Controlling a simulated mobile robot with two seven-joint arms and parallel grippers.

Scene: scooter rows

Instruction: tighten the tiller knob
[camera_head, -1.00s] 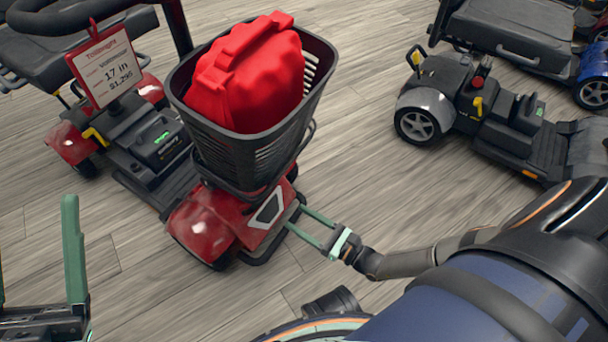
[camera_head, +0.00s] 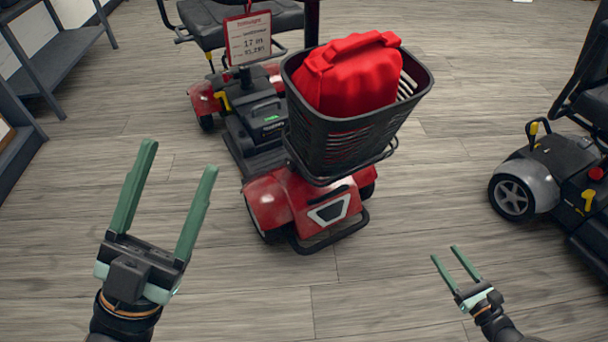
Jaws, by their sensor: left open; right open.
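A red mobility scooter (camera_head: 268,208) stands ahead with its front toward me. A black basket (camera_head: 345,150) on its front holds a red bag (camera_head: 352,75). The dark tiller column (camera_head: 312,22) rises behind the basket. The tiller knob does not show; the basket and the top edge of the picture may hide it. My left gripper (camera_head: 178,168) is open and empty, in front and to the left of the scooter. My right gripper (camera_head: 457,265) is open and empty, in front and to the right of it. Neither touches the scooter.
A price sign (camera_head: 248,38) hangs by the scooter's seat (camera_head: 225,15). A grey and black scooter (camera_head: 540,175) stands at the right edge. A dark shelf (camera_head: 60,65) stands at the upper left. The wood floor (camera_head: 330,290) before the red scooter is clear.

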